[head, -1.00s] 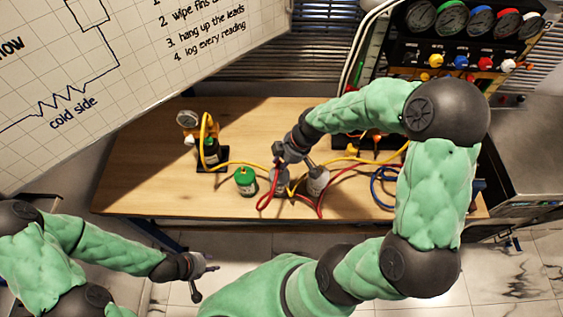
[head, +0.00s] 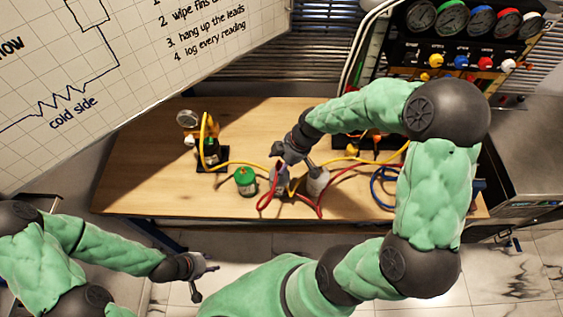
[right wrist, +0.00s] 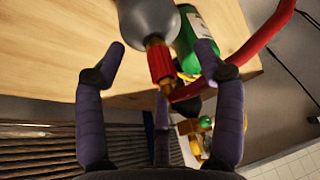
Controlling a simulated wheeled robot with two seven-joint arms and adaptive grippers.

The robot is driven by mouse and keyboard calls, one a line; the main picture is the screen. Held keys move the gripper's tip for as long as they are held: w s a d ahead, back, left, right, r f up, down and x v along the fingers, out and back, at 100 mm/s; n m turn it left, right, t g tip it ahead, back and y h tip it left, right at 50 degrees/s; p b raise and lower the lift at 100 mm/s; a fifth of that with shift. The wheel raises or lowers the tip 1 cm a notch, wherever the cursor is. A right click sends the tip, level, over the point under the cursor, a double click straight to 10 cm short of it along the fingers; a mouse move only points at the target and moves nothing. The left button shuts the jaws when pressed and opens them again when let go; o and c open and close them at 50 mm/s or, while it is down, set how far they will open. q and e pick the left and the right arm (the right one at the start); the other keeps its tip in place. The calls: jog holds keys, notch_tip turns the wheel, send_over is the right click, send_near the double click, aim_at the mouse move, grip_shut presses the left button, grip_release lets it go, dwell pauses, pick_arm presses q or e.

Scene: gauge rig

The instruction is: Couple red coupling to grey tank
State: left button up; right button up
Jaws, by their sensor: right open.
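The red coupling (right wrist: 160,62) is at the brass neck of a grey tank (right wrist: 146,14) in the right wrist view, in line with it. A red hose (right wrist: 245,50) runs from its end. I cannot tell how firmly it is seated. My right gripper (right wrist: 162,68) is open, its fingers spread on both sides of the coupling without visibly touching it. In the head view this gripper (head: 287,152) is just above the grey tank (head: 279,185) and hides its top. My left gripper (head: 205,281) is open and empty, in front of the bench.
A green tank (head: 246,181) stands just left of the grey tank, and a pale tank (head: 317,180) just right. A gauge stand with a dark cylinder (head: 210,150) is further left. Yellow, red and blue hoses (head: 380,188) lie across the bench. The bench's left end is clear.

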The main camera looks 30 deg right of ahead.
jog(key=v, duration=1.2)
dwell(1.9)
